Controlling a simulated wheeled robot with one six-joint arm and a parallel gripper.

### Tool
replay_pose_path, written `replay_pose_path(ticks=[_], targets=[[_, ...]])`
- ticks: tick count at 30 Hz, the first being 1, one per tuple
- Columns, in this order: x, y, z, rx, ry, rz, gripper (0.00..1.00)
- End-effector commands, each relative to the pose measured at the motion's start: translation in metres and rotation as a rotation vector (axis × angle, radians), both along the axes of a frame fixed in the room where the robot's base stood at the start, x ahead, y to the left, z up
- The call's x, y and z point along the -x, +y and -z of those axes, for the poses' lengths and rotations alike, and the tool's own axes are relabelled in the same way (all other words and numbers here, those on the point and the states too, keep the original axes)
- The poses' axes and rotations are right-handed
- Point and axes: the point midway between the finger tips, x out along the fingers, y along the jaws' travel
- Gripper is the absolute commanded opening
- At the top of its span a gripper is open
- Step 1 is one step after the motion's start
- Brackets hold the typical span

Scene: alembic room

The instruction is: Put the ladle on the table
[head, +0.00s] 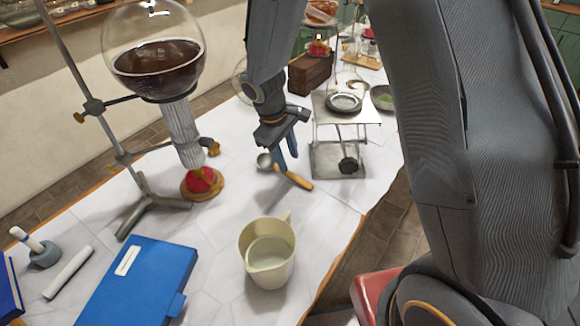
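The ladle shows a small grey metal bowl (264,160) and an orange-brown wooden handle (296,180). It appears low over or on the white-topped table (215,235), near the middle of the view; I cannot tell whether it touches the surface. My gripper (288,164) points down right at the ladle, between bowl and handle end. Its two blue fingers are apart, with a gap between them. The nearer fingertip overlaps the handle's upper end in the picture. The part of the ladle between bowl and handle is hidden behind that finger.
A cream jug (267,255) stands in front of the ladle. A stand with a round flask (155,60) of dark liquid is at left, over a red burner (200,182). A blue book (140,283) lies front left. Bare tabletop surrounds the jug.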

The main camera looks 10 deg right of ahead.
Motion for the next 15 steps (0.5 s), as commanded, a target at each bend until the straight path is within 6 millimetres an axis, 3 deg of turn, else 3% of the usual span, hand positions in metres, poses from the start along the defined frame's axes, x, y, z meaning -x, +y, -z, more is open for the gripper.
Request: replay_pose_path(ticks=[6, 15], targets=[[0.001, 0.009, -0.037, -0.002, -0.005, -0.001, 0.34], [0.007, 0.010, -0.064, -0.007, -0.002, 0.015, 0.34]])
